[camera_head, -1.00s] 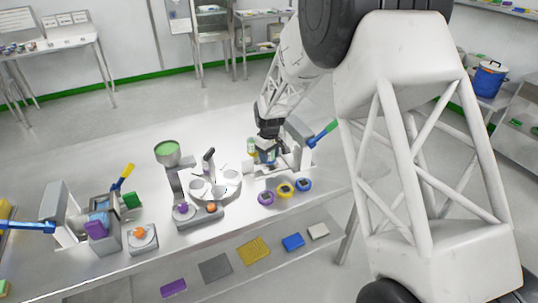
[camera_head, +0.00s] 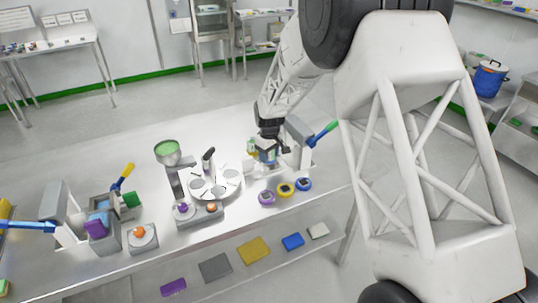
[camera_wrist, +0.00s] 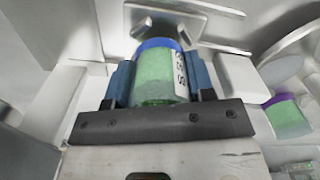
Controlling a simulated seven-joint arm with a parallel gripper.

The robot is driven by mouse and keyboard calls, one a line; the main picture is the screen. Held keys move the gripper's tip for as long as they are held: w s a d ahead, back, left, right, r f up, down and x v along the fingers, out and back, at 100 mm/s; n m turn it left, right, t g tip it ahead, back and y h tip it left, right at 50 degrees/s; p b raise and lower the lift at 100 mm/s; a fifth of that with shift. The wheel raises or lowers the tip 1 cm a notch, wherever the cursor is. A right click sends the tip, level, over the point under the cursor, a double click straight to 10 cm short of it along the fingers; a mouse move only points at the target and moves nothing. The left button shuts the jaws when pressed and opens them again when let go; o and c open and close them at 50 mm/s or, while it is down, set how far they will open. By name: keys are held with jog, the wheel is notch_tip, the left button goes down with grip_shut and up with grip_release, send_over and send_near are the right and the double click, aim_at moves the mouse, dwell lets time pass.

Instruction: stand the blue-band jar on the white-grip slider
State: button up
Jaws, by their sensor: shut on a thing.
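My gripper (camera_wrist: 160,85) is shut on the blue-band jar (camera_wrist: 155,88), a clear jar with green contents, a blue band at its top and a printed label. Its blue finger pads press both sides. In the head view, my gripper (camera_head: 268,142) and the jar (camera_head: 266,156) are at the right-hand station with the blue and green lever. A white block (camera_wrist: 238,80), seemingly the white grip of the slider, is beside the jar in the wrist view; it also shows in the head view (camera_head: 250,164). I cannot tell whether the jar's base touches the slider.
A purple-band jar (camera_wrist: 287,115) stands close by. The station's lever (camera_head: 323,132) rises right of my gripper. A round carousel (camera_head: 216,196) is to the left.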

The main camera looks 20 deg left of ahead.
jog(key=shift+f, duration=0.85)
dwell(1.1)
